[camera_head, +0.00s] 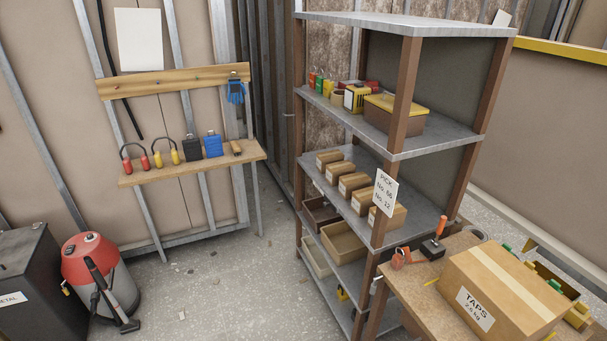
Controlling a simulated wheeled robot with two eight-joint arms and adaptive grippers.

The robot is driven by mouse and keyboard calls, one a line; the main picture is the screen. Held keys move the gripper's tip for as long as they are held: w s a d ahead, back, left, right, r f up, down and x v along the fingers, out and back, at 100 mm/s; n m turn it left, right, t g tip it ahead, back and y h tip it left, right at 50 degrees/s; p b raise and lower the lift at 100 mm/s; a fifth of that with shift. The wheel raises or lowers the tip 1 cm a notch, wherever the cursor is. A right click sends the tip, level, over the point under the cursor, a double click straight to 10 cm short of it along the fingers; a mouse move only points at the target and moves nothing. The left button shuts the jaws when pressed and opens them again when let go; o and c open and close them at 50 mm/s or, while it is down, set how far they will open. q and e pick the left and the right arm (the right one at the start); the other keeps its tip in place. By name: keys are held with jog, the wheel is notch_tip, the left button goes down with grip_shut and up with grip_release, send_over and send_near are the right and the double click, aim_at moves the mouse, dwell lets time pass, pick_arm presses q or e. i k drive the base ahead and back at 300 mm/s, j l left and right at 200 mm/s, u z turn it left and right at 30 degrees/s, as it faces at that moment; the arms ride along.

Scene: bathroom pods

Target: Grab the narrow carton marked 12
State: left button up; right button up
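Several small narrow brown cartons stand in a row on the middle shelf of the rack. They run from a far one (327,159) past others (338,172), (353,184) and (365,200) to a near one (391,217). Their markings are too small to read, so I cannot tell which is marked 12. A white sign (385,194) on the front post reads "PICK No. 66 No. 12" and partly covers the nearest carton. Neither of my grippers is in view.
The grey rack (428,143) has brown posts, with containers above and trays (343,242) below the cartons. A workbench (410,285) with a large TAPS carton (497,300) stands at the right front. A red vacuum (92,262) stands at left. The floor (225,285) between is mostly clear.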

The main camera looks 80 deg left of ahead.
aim_at(334, 171)
jog(key=u, duration=2.35)
jog(key=i+z, duration=0.1)
jog(key=z, duration=0.35)
jog(key=j+z, duration=0.15)
jog(key=z, duration=0.25)
jog(key=i+j+z, duration=0.1)
jog(key=z, duration=0.35)
jog(key=i+j+z, duration=0.15)
jog(key=j+z, duration=0.2)
jog(key=j, duration=0.55)
jog(key=j+z, duration=0.35)
jog(key=j, duration=0.55)
jog(key=k+j+z, duration=0.1)
jog(key=j+z, duration=0.25)
jog(key=j, duration=0.55)
jog(key=k+j, duration=0.1)
jog(key=j, duration=0.65)
jog(key=k+j, duration=0.1)
jog(key=j, duration=0.65)
